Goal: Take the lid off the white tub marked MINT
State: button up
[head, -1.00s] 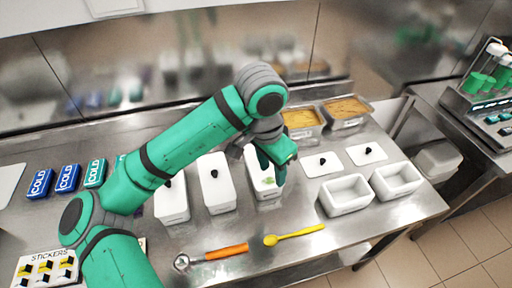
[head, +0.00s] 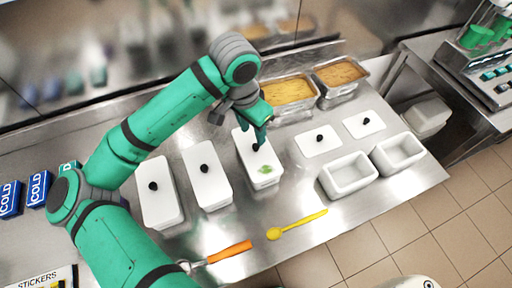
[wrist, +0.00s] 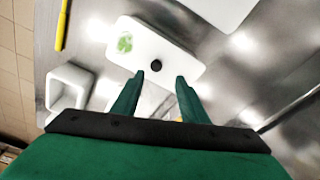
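The white tub with a green mint-leaf mark (head: 262,178) stands on the steel table, third in a row of lidded white tubs. Its white lid (head: 244,144) is on it, with a small black knob in the middle. My gripper (head: 257,146) is over this tub, pointing down. In the wrist view the two green fingers of my gripper (wrist: 160,76) are spread apart, with the black knob (wrist: 156,65) showing between and just beyond their tips. The fingers hold nothing. Whether the tips are level with the knob I cannot tell.
Two closed white tubs (head: 207,178) (head: 158,196) stand to the left. To the right lie two loose lids (head: 318,141) (head: 364,124) and two open empty tubs (head: 348,190) (head: 397,167). Two metal pans (head: 288,94) (head: 340,73) stand behind. An orange-handled scoop (head: 229,252) and a yellow spoon (head: 297,225) lie in front.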

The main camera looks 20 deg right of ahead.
aim_at(256, 146)
jog(key=shift+f, duration=0.6)
jog(key=shift+s+d+f, duration=0.1)
jog(key=shift+s+f, duration=0.05)
jog(key=shift+f, duration=0.55)
jog(key=shift+s+d+f, duration=0.1)
jog(key=shift+d+f, duration=0.05)
jog(key=shift+f, duration=0.6)
jog(key=shift+s+d+f, duration=0.1)
jog(key=shift+s+f, duration=0.05)
jog(key=shift+f, duration=0.55)
jog(key=shift+a, duration=0.1)
grip_shut()
